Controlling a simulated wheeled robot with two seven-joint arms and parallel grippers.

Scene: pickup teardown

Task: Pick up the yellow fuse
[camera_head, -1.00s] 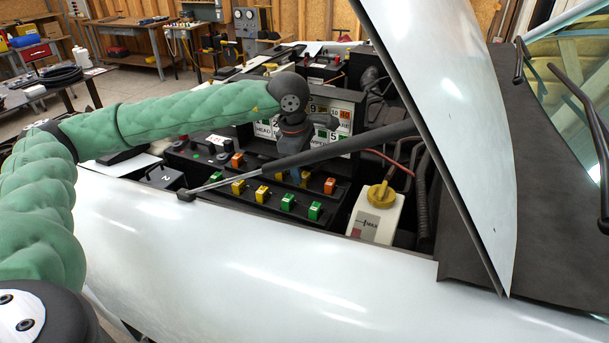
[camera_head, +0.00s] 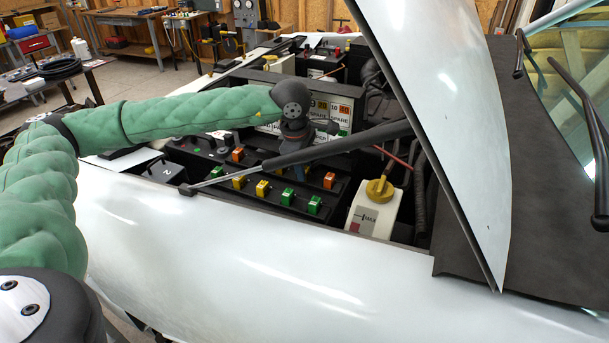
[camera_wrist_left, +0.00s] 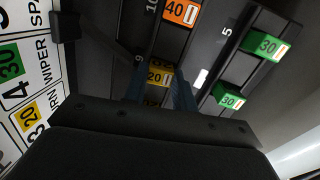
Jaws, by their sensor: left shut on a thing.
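My left gripper (camera_head: 307,173) points down into the fuse box (camera_head: 272,205) in the engine bay, partly behind the hood strut. In the left wrist view its two blue-grey fingers are shut on a yellow fuse (camera_wrist_left: 158,77) marked 20. The fuse's lower part is hidden between the fingers, and I cannot tell whether it is still seated. In the head view the gripper and strut hide this fuse. Two other yellow fuses, one at the left (camera_head: 239,182) and one beside it (camera_head: 262,188), sit in the box. My right gripper is not in view.
Green fuses (camera_head: 314,205) and orange fuses (camera_head: 329,180) stand close by. The strut (camera_head: 300,152) crosses in front of the gripper. A white reservoir with a yellow cap (camera_head: 375,210) is at the right, and the raised hood (camera_head: 440,100) rises beyond it.

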